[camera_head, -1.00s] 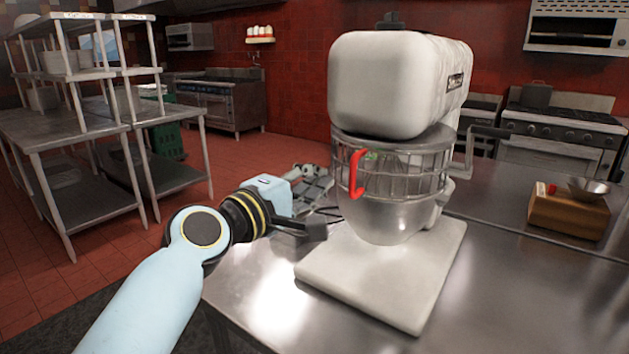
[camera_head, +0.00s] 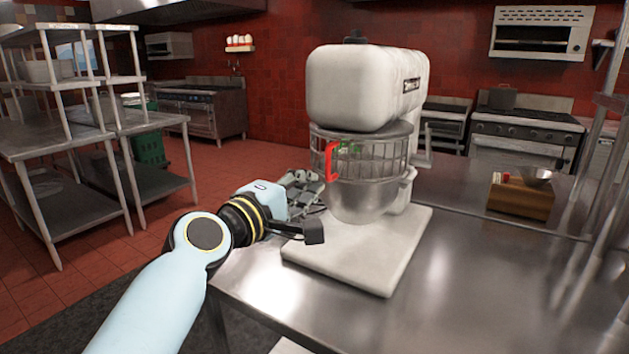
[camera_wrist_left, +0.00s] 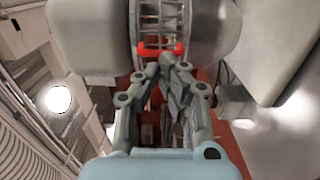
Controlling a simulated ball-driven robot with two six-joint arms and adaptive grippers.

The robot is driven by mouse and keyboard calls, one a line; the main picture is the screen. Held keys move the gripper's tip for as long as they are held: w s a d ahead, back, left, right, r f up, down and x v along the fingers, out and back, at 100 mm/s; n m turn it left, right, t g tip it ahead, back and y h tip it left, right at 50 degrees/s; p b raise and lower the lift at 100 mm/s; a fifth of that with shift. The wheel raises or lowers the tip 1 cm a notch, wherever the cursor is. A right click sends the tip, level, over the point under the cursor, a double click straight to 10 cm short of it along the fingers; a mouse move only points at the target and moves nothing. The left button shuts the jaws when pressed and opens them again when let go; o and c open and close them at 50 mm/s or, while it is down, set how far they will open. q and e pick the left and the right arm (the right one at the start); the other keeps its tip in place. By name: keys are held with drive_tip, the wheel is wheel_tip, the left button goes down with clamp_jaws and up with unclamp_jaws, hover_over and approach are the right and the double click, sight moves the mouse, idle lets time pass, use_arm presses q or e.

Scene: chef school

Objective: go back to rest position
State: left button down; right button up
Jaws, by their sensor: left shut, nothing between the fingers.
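My left gripper (camera_head: 308,180) is beside the left side of the white stand mixer (camera_head: 365,88), near its wire bowl guard (camera_head: 385,158). The guard has a red handle (camera_head: 331,160). In the left wrist view the gripper's fingers (camera_wrist_left: 168,62) are closed together with nothing between them, just below the red handle (camera_wrist_left: 160,48) in the picture. I cannot tell whether they touch it. The metal bowl (camera_head: 362,203) hangs under the guard, and something green shows through the wires. My right gripper is not in view.
The mixer stands on a steel table (camera_head: 455,265). A wooden box (camera_head: 519,196) with a metal bowl (camera_head: 535,175) sits at the right. A metal shelf rack (camera_head: 75,145) is on the left, stoves (camera_head: 520,135) at the back. The red tiled floor (camera_head: 130,228) between is clear.

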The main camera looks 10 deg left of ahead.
use_arm(q)
drive_tip(key=s+a+f+m+g+y, duration=0.1)
drive_tip(key=s+a+f+m+g, duration=0.2)
drive_tip(key=s+f+m+g, duration=0.8)
drive_tip(key=s+a+f+m+g+y, duration=0.1)
drive_tip(key=s+a+y, duration=0.15)
drive_tip(key=s, duration=0.55)
drive_tip(key=s+a+f+m+y, duration=0.2)
drive_tip(key=s+a, duration=0.2)
drive_tip(key=s, duration=0.4)
drive_tip(key=s+a+f+m+g+y, duration=0.15)
drive_tip(key=s+a, duration=0.25)
drive_tip(key=s, duration=0.5)
wheel_tip(320, 180, down, 38)
drive_tip(key=s+a+r+n+g+b, duration=0.1)
drive_tip(key=s+a+b, duration=0.1)
drive_tip(key=b, duration=0.8)
drive_tip(key=s+a+f+g+b, duration=0.1)
drive_tip(key=s+f+b, duration=0.5)
drive_tip(key=s+f, duration=1.2)
wheel_tip(320, 180, down, 4)
drive_tip(key=shift+r+b, duration=0.1)
drive_tip(key=shift+b, duration=0.2)
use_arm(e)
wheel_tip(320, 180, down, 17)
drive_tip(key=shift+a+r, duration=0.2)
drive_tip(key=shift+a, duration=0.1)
